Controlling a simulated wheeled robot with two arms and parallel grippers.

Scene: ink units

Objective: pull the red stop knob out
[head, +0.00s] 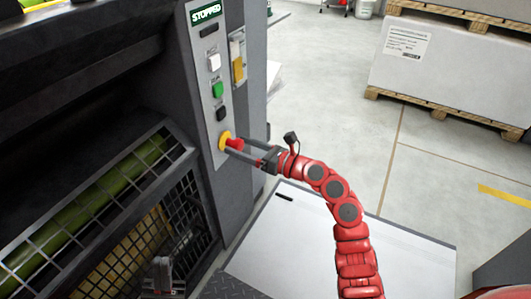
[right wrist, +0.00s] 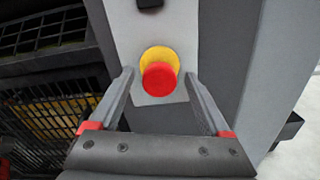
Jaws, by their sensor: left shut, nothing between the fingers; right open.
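The red stop knob (head: 235,144) sits on a yellow collar low on the grey control panel, below a display reading STOPPED. In the right wrist view the round red knob (right wrist: 159,79) is between my right fingertips, with a gap on both sides. My right gripper (head: 231,142) is open, its fingers reaching to the panel around the knob; it also shows in the right wrist view (right wrist: 158,75). Whether a fingertip touches the panel is unclear. My left gripper (head: 163,277) is shut and empty at the bottom left, in front of the machine's grille, away from the knob.
Above the knob are a black button (head: 221,113), a green button (head: 218,90) and a white button (head: 214,62). A green roller (head: 95,200) lies behind a mesh guard (head: 150,160) at left. Open floor lies right, with wrapped pallets (head: 450,75) behind.

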